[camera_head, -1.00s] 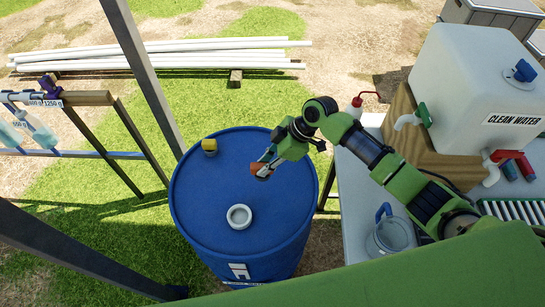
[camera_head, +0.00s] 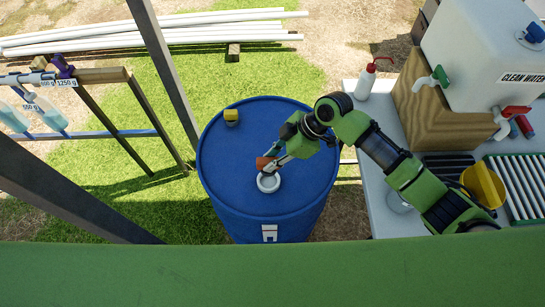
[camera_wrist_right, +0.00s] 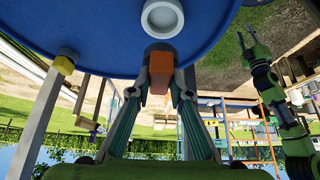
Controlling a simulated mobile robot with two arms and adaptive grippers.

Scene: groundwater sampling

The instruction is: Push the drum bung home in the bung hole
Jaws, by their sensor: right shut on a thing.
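The blue drum (camera_head: 235,185) stands upright with a white ring, the bung hole (camera_head: 268,183), on its top. My right gripper (camera_head: 272,160) is shut on an orange piece with a grey end, which I take to be the drum bung (camera_head: 263,163). The bung is close to the far edge of the ring, not in it; its exact height is unclear. In the right wrist view, the bung (camera_wrist_right: 159,80) sits between the fingers, with the white ring (camera_wrist_right: 163,17) just beyond it. My left gripper (camera_wrist_right: 247,38) shows small in that view, its fingers apart and empty.
A yellow cap (camera_head: 231,117) sits near the drum's far left rim. A table (camera_head: 374,140) on the right carries the clean-water tank (camera_head: 470,60), a wash bottle (camera_head: 366,82) and a yellow item (camera_head: 483,186). A post (camera_head: 165,70) and a rack (camera_head: 95,78) stand left.

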